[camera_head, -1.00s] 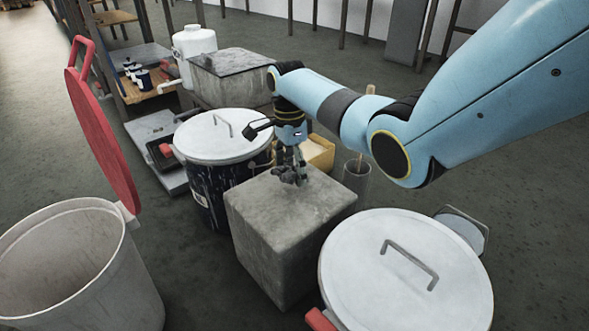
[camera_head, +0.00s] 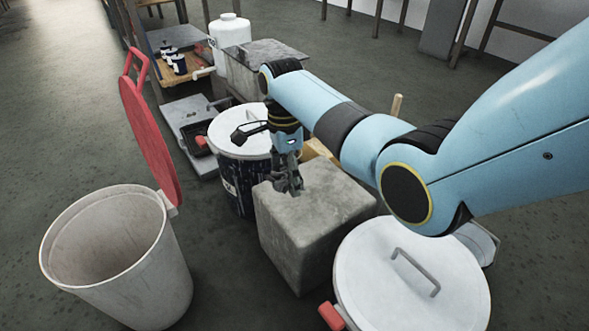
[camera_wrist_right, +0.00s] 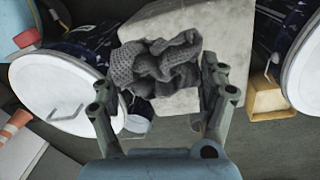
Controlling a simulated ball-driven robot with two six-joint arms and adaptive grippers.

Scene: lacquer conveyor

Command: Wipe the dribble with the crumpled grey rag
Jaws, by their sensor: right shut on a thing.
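My right gripper (camera_head: 288,185) points down at the left back part of a grey concrete block's top (camera_head: 325,200). In the wrist view the right gripper (camera_wrist_right: 160,78) is shut on the crumpled grey rag (camera_wrist_right: 165,52), a knitted-looking bundle between its fingers, with the block's pale face behind it. In the head view the rag is hard to tell from the dark fingers. A dark blue drum (camera_head: 234,185) with a white lid stands just left of the block. Pale streaks run down its side; I cannot tell which is the dribble. My left gripper is not in view.
An open whitish bin (camera_head: 165,270) with a raised red lid (camera_head: 150,135) stands at left. A white-lidded drum (camera_head: 385,285) stands in front right. Behind are a white jug (camera_head: 230,38), a grey box (camera_head: 250,75) and a rack with dark cups (camera_head: 178,64).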

